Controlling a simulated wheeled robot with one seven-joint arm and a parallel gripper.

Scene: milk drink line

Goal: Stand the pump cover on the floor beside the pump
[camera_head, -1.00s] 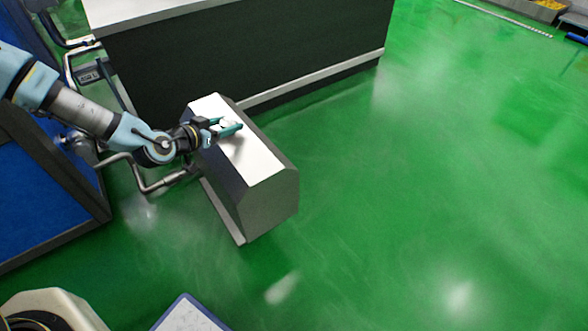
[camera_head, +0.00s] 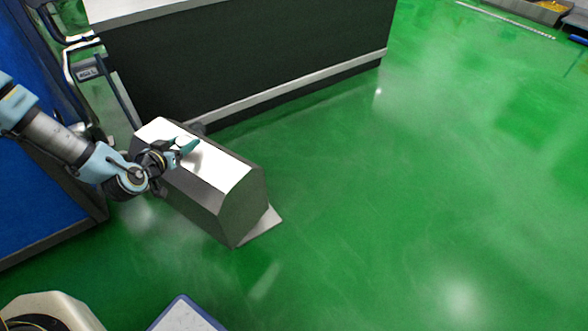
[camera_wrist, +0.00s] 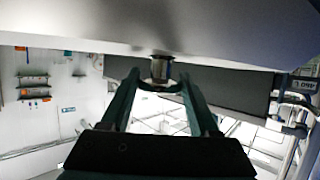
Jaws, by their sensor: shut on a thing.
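The pump cover (camera_head: 220,173) is a grey box with bevelled edges and a bright upper face, in the lower left of the head view. A pale base plate (camera_head: 268,221) shows on the floor past the cover's right lower edge. A small dark part (camera_head: 199,128) shows behind the cover. The pump is mostly hidden. I cannot tell how far the cover is off the floor.
A long dark counter (camera_head: 250,60) with a pale top stands behind. A blue cabinet (camera_head: 40,190) and a grey panel with pipes (camera_head: 110,95) are at the left. Open green floor (camera_head: 420,190) lies to the right. A blue-edged tray (camera_head: 185,315) is at the bottom.

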